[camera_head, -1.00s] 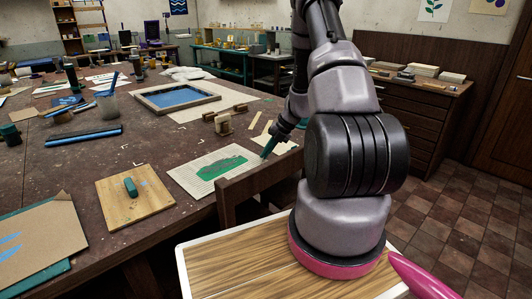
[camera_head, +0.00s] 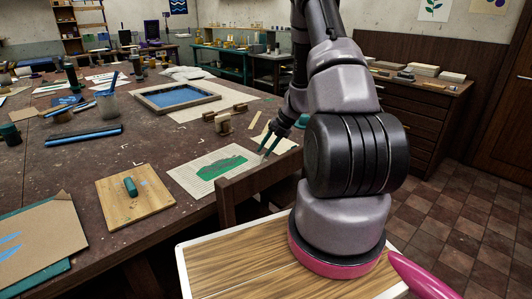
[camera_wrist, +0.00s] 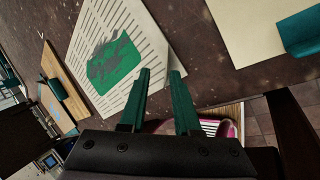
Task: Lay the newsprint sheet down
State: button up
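The newsprint sheet (camera_head: 205,180) is a white sheet with grey lines and a green printed shape. It lies flat on the dark worktable, near the front edge. It also shows in the wrist view (camera_wrist: 101,98), angled, with its right corner passing behind my fingers. My gripper (camera_head: 265,158) is at the right end of the sheet, pointing down. I cannot tell whether a fingertip touches the paper.
A wooden board (camera_head: 120,205) with a green block (camera_head: 130,187) lies to the left of the sheet. A framed screen (camera_head: 150,103) with a blue mesh lies behind. A dark wooden rail (camera_head: 240,189) stands in front of the table's near edge. Bare tabletop surrounds the sheet's left side.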

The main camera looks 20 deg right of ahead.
jog(key=shift+r, duration=2.65)
jog(key=s+a+r+n, duration=0.3)
jog(key=r+n, duration=0.3)
jog(key=r, duration=0.2)
jog(key=s+a+r+n+t, duration=0.1)
jog(key=s+a+r+n, duration=0.15)
jog(key=r+n, duration=0.4)
jog(key=s+a+r+n, duration=0.2)
jog(key=a+r+n, duration=0.15)
jog(key=r, duration=0.55)
jog(key=s+a+r+n+t+h, duration=0.1)
jog(key=s+r+n, duration=0.5)
jog(key=s+n, duration=0.3)
jog(key=s+a+r+n+t+h, duration=0.2)
jog(key=s+r+n, duration=0.4)
jog(key=s+n, duration=0.4)
jog(key=shift+a+n+t+h, duration=0.25)
jog(key=shift+n+t+h, duration=0.05)
jog(key=shift+n, duration=0.6)
